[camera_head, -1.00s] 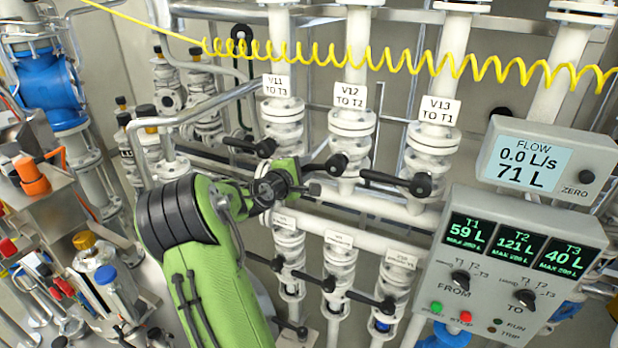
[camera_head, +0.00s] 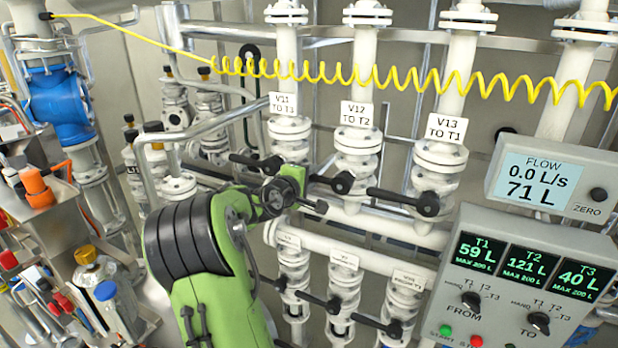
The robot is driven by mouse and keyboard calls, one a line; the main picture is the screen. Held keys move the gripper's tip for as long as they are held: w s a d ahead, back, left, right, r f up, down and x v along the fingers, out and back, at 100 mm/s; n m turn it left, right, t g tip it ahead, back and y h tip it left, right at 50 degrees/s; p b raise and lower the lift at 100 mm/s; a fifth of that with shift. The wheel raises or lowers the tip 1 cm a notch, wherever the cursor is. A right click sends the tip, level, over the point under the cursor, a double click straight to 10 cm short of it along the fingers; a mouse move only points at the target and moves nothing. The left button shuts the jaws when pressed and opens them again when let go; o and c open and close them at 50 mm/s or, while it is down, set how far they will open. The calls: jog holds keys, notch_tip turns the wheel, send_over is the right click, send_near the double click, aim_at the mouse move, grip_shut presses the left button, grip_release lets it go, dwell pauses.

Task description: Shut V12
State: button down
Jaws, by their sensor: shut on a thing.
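The V12 valve (camera_head: 357,142) is a white flanged valve in the middle of the upper row, under a label (camera_head: 356,115) reading "V12 TO T2". Its black lever (camera_head: 326,181) runs left and slightly up from a round hub (camera_head: 343,183). My gripper (camera_head: 292,190) is at the lever's left end, shut on it. The lever's tip is hidden by the jaws. The flow display (camera_head: 542,180) reads 0.0 L/s and 71 L. The tank panel (camera_head: 524,267) reads T1 59 L, T2 121 L, T3 40 L.
The V11 lever (camera_head: 255,162) is close to the left above my gripper, and the V13 lever (camera_head: 400,199) is to the right. A lower row of valves (camera_head: 342,285) lies below. A yellow coiled hose (camera_head: 400,80) crosses above. A cluttered tool cart (camera_head: 60,225) stands left.

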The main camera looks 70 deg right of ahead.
jog(key=shift+r, duration=0.25)
jog(key=c, duration=1.1)
grip_release()
jog(key=shift+o, duration=0.5)
jog(key=shift+f, duration=0.15)
jog(key=shift+w+a, duration=0.1)
jog(key=shift+a, duration=0.3)
jog(key=b+v, duration=0.1)
jog(key=v, duration=1.4)
jog(key=shift+b, duration=0.35)
